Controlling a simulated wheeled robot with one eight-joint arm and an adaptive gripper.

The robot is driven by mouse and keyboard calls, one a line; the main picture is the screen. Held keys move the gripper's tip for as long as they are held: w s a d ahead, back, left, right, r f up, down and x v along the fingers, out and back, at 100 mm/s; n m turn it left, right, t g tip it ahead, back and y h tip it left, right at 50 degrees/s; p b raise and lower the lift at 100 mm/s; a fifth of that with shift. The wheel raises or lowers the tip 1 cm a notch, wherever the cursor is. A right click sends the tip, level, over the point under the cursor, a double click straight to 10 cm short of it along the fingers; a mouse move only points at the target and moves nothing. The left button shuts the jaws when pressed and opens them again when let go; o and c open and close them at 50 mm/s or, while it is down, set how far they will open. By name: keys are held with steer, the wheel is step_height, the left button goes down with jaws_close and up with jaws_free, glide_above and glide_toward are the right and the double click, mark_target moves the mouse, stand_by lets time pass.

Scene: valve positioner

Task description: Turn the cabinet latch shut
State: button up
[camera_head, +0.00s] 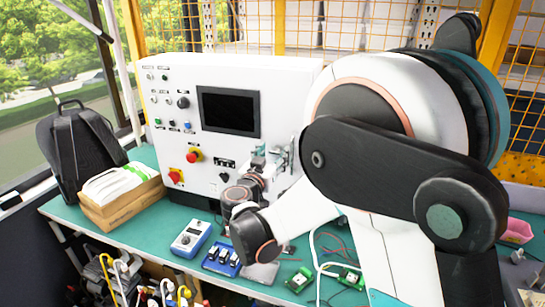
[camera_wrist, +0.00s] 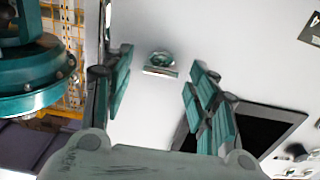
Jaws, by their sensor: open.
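The cabinet (camera_head: 290,85) is a white control box with a front panel. In the wrist view, a small green round fitting on a square metal plate, which looks like the latch (camera_wrist: 160,62), sits on its white face (camera_wrist: 150,110). The latch's turned angle is too small to tell. My gripper (camera_wrist: 160,65) is open, with one teal-padded finger on each side of the latch in that picture. I cannot tell how far off the fingertips are. In the head view my gripper (camera_head: 273,155) is at the panel's lower right, and the latch is hidden behind it.
A dark screen (camera_head: 229,111) and red knobs (camera_head: 194,155) are on the panel. A large teal round body (camera_wrist: 35,75) stands at the left in the wrist view.

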steer(key=c, duration=1.1)
steer(key=shift+o, duration=0.2)
steer(key=shift+n, duration=0.3)
steer(key=n, duration=0.3)
steer(key=shift+w+n+b, duration=0.1)
steer(key=shift+n+b, duration=0.2)
steer(key=shift+b, duration=0.05)
steer(key=n, duration=0.4)
steer(key=shift+a+n+b, duration=0.1)
steer(key=shift+n+b, duration=0.2)
steer(key=n, duration=0.4)
steer(key=shift+f, duration=0.1)
steer(key=n, duration=0.5)
steer(key=shift+b, duration=0.4)
